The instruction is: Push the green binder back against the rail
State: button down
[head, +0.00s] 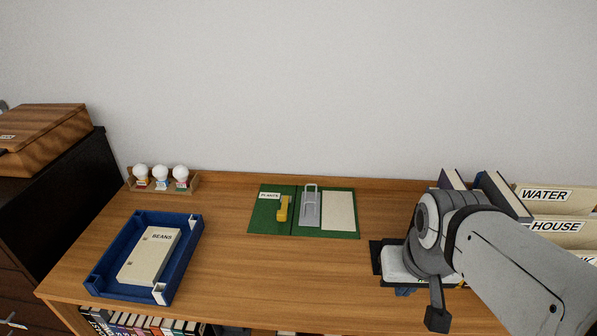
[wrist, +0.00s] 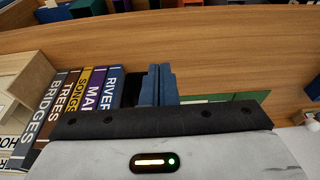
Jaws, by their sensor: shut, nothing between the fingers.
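My gripper (wrist: 152,85) is shut and empty; its two blue fingers press together in the wrist view. In the head view the gripper (head: 404,291) hangs low over the right of the desk, mostly under my arm. A green strip (wrist: 225,97), likely the green binder, shows just right of the fingers in the wrist view, largely hidden by my gripper's dark bar.
A blue tray (head: 192,245) holds a BEANS box (head: 150,255) at left. Cream WATER (head: 545,196) and HOUSE files stand at right. Bare desk (head: 300,275) lies between tray and arm.

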jog(key=shift+w, duration=0.2)
jog(key=shift+w+d, duration=0.1)
jog(key=n+g, duration=0.3)
jog(key=n, duration=1)
send_over(304, 232)
notch_tip(304, 232, down, 5)
notch_tip(304, 232, down, 9)
jog(key=shift+f+p, duration=0.2)
jog(key=shift+p, duration=0.4)
jog(key=a, duration=0.1)
jog(key=w+a, duration=0.1)
jog(key=shift+a+r+p, duration=0.15)
jog(key=shift+a+p, duration=0.15)
jog(key=shift+p, duration=0.1)
jog(key=shift+w+a, duration=0.25)
jog(key=shift+a, duration=0.2)
